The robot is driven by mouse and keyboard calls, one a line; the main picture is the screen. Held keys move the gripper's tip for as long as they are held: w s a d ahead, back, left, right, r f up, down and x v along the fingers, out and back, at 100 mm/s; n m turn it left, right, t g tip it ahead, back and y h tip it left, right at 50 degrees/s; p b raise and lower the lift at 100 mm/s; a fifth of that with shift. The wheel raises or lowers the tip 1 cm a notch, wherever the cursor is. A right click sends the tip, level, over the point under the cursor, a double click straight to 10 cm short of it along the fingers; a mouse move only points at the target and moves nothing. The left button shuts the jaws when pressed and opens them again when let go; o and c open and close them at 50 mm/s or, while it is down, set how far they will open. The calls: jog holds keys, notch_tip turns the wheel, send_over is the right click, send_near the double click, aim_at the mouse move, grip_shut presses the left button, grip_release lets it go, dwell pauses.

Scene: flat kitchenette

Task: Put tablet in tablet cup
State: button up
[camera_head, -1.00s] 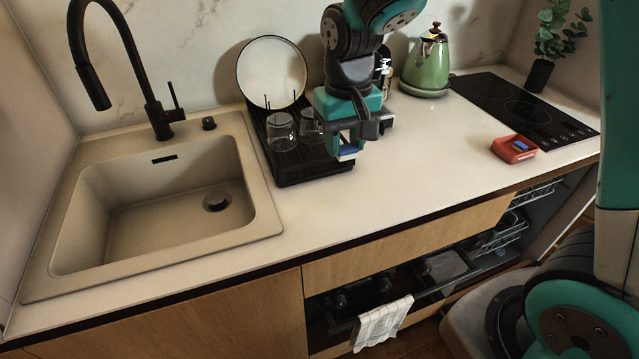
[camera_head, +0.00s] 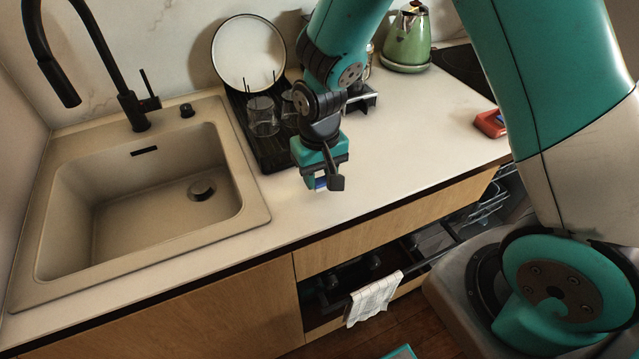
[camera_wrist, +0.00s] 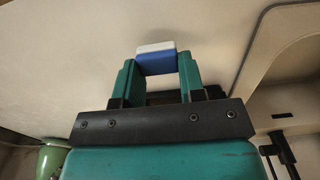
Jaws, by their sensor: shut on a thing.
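My gripper (camera_head: 320,180) is over the front part of the countertop, to the right of the sink. It is shut on the tablet (camera_head: 321,184), a small blue and white block that shows more clearly between the fingers in the wrist view (camera_wrist: 156,61). The tablet is clear of the counter, with its white side at the outer end. I cannot make out the tablet cup in any view. Below the counter, an open compartment with wire racks (camera_head: 487,207) is partly hidden by my arm.
A red box (camera_head: 490,124) sits on the counter at the right. A black dish rack (camera_head: 268,148) with glasses (camera_head: 262,115) and a plate (camera_head: 248,52) stands behind my gripper. A green kettle (camera_head: 407,42) is at the back. A towel (camera_head: 372,298) hangs below. The counter front (camera_head: 385,165) is clear.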

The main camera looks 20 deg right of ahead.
aim_at(319, 196)
jog(key=shift+f, duration=1.85)
jog(key=shift+f, duration=0.1)
jog(key=o, duration=0.9)
